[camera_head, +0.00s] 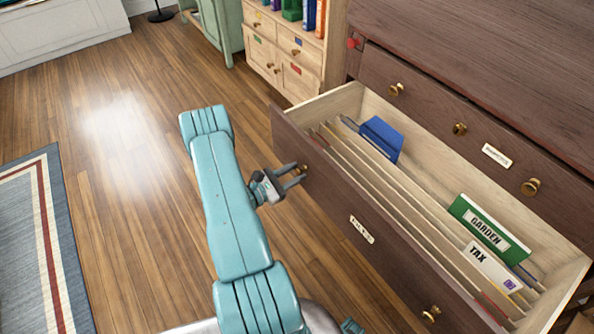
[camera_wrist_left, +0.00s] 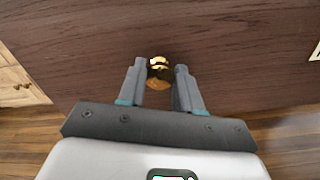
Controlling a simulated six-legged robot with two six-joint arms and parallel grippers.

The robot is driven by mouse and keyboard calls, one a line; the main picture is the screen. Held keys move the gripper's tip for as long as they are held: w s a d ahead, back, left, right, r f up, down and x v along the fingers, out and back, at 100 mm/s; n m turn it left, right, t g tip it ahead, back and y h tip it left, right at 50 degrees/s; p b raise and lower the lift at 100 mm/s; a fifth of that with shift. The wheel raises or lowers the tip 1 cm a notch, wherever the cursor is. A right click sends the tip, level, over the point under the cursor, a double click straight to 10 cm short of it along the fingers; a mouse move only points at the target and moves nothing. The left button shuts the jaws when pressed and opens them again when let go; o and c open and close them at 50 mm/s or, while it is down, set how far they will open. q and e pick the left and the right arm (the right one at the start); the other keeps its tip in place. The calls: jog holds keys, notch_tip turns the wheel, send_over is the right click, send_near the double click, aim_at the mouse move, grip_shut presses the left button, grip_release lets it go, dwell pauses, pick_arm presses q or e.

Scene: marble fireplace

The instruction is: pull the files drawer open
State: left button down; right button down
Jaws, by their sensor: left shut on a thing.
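The files drawer (camera_head: 330,179) is pulled well out of the dark brown cabinet. Its pale inside shows hanging files with a green GARDEN tab (camera_head: 489,226), a white TAX tab (camera_head: 493,266) and a blue folder (camera_head: 382,138). A label (camera_head: 361,229) sits on its front, and a brass knob (camera_head: 431,313) is at its near end. My left gripper (camera_head: 294,176) is at the far end of the drawer front. In the left wrist view its fingers are shut on the other brass knob (camera_wrist_left: 159,70).
The dark cabinet (camera_head: 480,60) stands at the right, with a shut drawer (camera_head: 440,117) above the open one. A light wood cabinet (camera_head: 290,50) and a green cabinet (camera_head: 215,30) stand behind. The wooden floor (camera_head: 115,130) is clear at left, beside a rug (camera_head: 30,240).

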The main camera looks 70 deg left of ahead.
dwell(0.3)
pick_arm(q)
jog(key=c, duration=0.8)
grip_release()
jog(key=shift+o, duration=0.2)
jog(key=p+v, duration=0.3)
jog(key=v, duration=1.3)
jog(key=shift+s, duration=0.25)
